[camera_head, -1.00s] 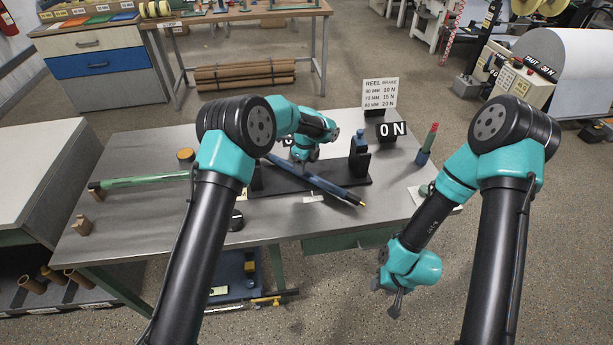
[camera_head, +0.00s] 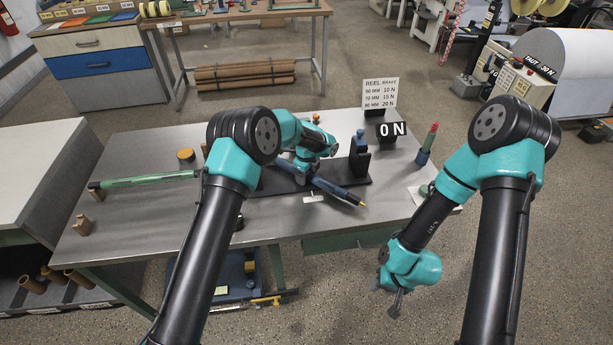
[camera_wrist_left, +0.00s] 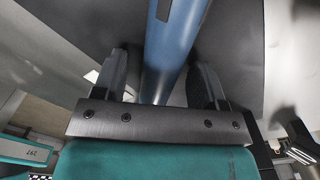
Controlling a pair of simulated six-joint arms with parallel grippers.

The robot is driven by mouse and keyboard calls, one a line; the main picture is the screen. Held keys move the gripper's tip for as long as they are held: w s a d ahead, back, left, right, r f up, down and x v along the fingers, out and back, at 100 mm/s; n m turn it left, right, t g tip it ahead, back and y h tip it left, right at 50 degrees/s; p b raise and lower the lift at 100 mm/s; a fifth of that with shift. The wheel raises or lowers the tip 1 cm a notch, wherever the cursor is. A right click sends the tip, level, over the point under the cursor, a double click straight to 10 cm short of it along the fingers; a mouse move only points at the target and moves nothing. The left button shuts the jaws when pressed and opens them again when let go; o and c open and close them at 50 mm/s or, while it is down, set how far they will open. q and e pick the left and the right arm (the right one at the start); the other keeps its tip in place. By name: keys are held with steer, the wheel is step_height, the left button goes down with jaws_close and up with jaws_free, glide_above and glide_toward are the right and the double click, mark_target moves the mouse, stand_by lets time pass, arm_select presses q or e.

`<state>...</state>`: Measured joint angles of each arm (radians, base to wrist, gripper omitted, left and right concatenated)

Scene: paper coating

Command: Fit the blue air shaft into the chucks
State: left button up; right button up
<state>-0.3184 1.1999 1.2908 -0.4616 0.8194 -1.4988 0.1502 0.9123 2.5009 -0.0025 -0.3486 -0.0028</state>
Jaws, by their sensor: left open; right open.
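The blue air shaft (camera_head: 343,192) lies slanted across the dark base plate (camera_head: 275,184), its yellow-tipped end toward the front right. One chuck stand (camera_head: 360,158) with a blue top rises at the right of the plate; my left arm hides the other side. My left gripper (camera_head: 302,180) is low at the shaft's middle. In the left wrist view the shaft (camera_wrist_left: 170,50) runs between its two open fingers (camera_wrist_left: 163,85), with gaps beside it. My right gripper (camera_head: 398,302) is open and empty, hanging off the table's front edge.
A green shaft (camera_head: 145,180) rests on wooden blocks at the table's left. The table's front left is mostly clear.

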stand_by(0.3)
arm_select(q)
jaws_close()
stand_by(0.5)
